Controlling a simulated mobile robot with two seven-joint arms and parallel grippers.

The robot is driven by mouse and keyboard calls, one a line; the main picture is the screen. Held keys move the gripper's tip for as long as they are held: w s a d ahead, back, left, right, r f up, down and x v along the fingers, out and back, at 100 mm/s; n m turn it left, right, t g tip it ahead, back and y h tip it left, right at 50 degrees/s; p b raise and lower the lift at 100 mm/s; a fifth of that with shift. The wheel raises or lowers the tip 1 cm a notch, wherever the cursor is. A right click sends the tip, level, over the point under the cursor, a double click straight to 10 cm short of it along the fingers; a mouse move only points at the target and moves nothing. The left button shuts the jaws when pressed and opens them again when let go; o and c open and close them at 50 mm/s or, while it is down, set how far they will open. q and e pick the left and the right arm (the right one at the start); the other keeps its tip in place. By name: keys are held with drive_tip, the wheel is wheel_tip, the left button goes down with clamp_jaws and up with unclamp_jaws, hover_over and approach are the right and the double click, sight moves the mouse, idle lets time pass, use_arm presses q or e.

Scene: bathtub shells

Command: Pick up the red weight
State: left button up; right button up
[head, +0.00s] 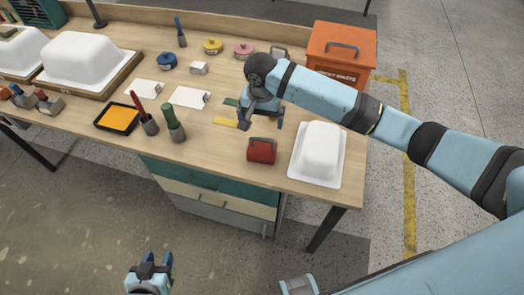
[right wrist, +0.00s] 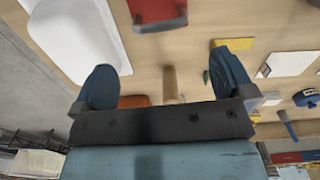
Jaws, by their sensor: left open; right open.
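The red weight (head: 262,150) is a small red block with a dark handle, standing near the table's front edge. It also shows at the top of the right wrist view (right wrist: 158,12), partly cut off by the frame. My right gripper (head: 261,123) is open and empty above the table, just behind the weight and apart from it. Its two spread fingers also show in the right wrist view (right wrist: 165,78). My left gripper (head: 152,263) is open and empty, low in front of the table, far from the weight.
A white tub shell (head: 318,152) stands close right of the weight. Yellow (head: 226,122) and green strips lie behind it. A green-handled tool (head: 173,123) and an orange tray (head: 117,118) are further left. An orange waste bin (head: 341,48) stands at the back right.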

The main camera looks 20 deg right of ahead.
sight(261, 140)
wheel_tip(261, 140, down, 12)
drive_tip(key=shift+d+r, duration=0.1)
drive_tip(key=shift+r, duration=0.1)
drive_tip(key=c, duration=1.4)
drive_tip(key=shift+w+r, duration=0.1)
drive_tip(key=shift+r, duration=0.1)
drive_tip(key=shift+c, duration=0.3)
